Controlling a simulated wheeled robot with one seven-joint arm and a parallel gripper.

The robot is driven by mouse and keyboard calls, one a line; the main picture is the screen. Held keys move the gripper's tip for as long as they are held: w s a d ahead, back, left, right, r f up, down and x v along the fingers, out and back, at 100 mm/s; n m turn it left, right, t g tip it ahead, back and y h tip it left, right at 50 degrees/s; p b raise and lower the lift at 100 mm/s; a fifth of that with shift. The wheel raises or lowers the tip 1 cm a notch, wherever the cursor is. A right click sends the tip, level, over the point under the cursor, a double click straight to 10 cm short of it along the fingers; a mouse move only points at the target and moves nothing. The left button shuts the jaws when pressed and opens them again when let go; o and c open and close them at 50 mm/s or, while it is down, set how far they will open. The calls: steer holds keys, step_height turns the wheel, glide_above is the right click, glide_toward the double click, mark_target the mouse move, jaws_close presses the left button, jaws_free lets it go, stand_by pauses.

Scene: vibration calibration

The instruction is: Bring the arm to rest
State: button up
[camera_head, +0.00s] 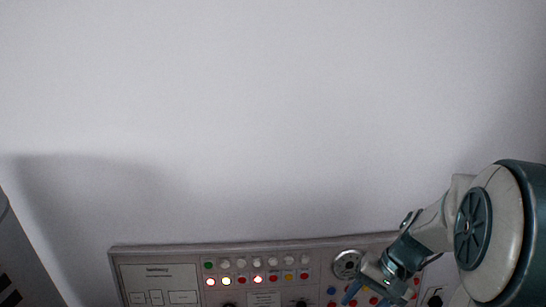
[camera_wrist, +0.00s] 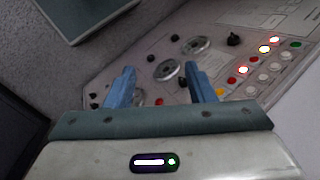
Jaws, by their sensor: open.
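My gripper (camera_wrist: 161,87) points toward the control panel in the wrist view. Its two blue fingers stand well apart with nothing between them. In the head view, my gripper (camera_head: 366,293) is at the lower right, over the right part of the panel. My arm comes in from the right edge. The control panel (camera_head: 190,252) is grey, with rows of small buttons and lamps, several of them lit. It also shows in the wrist view (camera_wrist: 222,50), with round metal dials and black knobs. I cannot tell whether the fingers touch the panel.
A pale wall (camera_head: 250,120) fills most of the head view and is bare. A dark box-like thing (camera_head: 22,265) stands at the lower left. In the wrist view, a grey-green flat thing (camera_wrist: 85,14) is at the top left and a dark thing (camera_wrist: 22,130) at the left edge.

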steer(key=s+a+r+n+t+h+p, duration=0.1)
steer(key=s+a+r+n+h+p, duration=0.1)
steer(key=r, duration=0.5)
steer(key=s+a+r+n+t+h+p, duration=0.2)
steer(key=s+r+p, duration=0.3)
steer(key=r, duration=0.3)
steer(key=shift+a+r+n+t+h, duration=0.15)
steer(key=shift+r+n+t+h, duration=0.15)
steer(key=shift+h, duration=0.3)
steer(key=shift+c, duration=0.2)
stand_by(0.7)
